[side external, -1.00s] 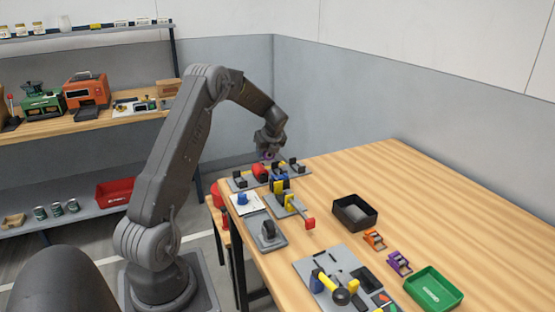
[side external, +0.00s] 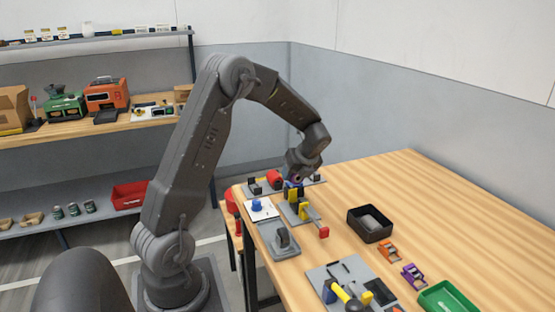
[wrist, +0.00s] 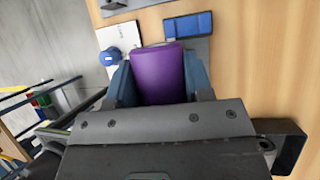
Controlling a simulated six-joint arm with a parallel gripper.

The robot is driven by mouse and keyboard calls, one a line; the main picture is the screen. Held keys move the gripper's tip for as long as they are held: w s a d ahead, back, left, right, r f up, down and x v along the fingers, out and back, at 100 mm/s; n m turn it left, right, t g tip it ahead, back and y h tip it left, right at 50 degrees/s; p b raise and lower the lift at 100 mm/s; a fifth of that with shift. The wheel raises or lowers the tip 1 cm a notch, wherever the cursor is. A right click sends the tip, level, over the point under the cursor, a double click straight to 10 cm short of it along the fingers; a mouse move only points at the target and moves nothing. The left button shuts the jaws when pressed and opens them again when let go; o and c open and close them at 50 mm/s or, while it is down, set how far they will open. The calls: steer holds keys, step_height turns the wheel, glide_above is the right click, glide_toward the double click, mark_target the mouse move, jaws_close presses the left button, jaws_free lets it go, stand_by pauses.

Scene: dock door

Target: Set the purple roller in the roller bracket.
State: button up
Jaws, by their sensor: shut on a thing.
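My gripper (side external: 297,181) is over the far end of the table, low among the fixtures. In the wrist view, its two blue fingers (wrist: 158,85) are shut on the purple roller (wrist: 158,75), one on each side. The roller also shows as a small purple spot in the side view. A grey plate with dark uprights (side external: 254,188) and a red cylinder (side external: 274,179) stands at the far table edge and looks like the roller bracket. My gripper partly hides its right part. I cannot tell whether the roller touches anything.
A black bin (side external: 370,224) stands to the right.

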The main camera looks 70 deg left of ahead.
mark_target(298, 176)
steer(key=d, duration=0.3)
steer(key=shift+w+d+f, duration=0.1)
steer(key=shift+f, duration=3.55)
steer(key=shift+s, duration=0.3)
steer(key=shift+s+f, duration=0.1)
steer(key=shift+f, duration=0.05)
steer(key=o, duration=1.3)
steer(key=shift+w, duration=0.2)
steer(key=shift+o, duration=0.2)
steer(key=shift+r, duration=4.1)
